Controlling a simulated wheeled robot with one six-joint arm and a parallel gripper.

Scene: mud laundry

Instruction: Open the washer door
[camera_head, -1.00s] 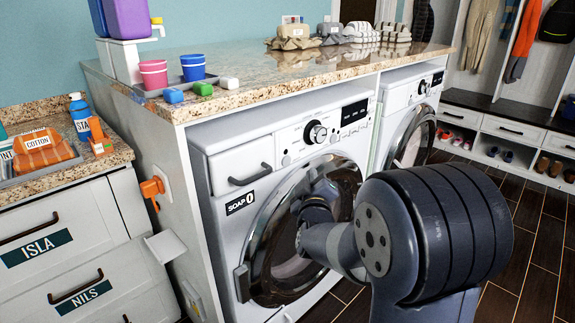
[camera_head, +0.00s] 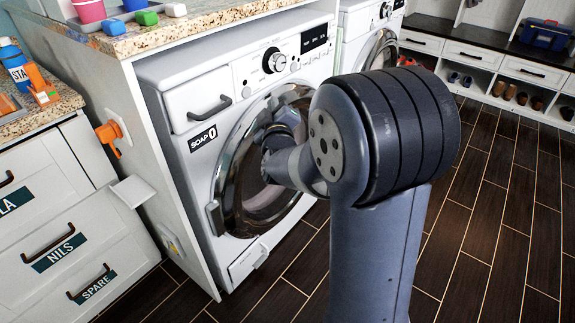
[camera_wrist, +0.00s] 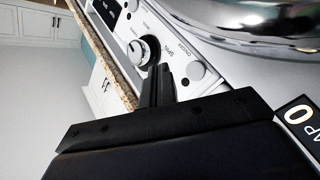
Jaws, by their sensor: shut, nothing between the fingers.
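The white washer (camera_head: 184,103) stands under the granite counter, with a "SOAP 0" label on its front. Its round door (camera_head: 229,195), with a chrome rim and dark glass, looks closed. The door handle (camera_head: 214,218) is on the rim's left side. My arm covers the door's upper right part. My gripper (camera_wrist: 160,82) is shut and empty, its thin black fingers pointing toward the control panel in the wrist view. The dial (camera_wrist: 143,50) lies beyond the fingertips; contact cannot be told. The chrome rim (camera_wrist: 255,38) is at upper right there. In the head view the fingers are hidden.
A second washer (camera_head: 362,25) stands to the right. An orange object (camera_head: 109,136) is on the cabinet side at left, above a small white ledge (camera_head: 132,190). Drawers labelled NILS (camera_head: 60,252) and SPARE are far left. Dark tiled floor (camera_head: 480,230) is free at right.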

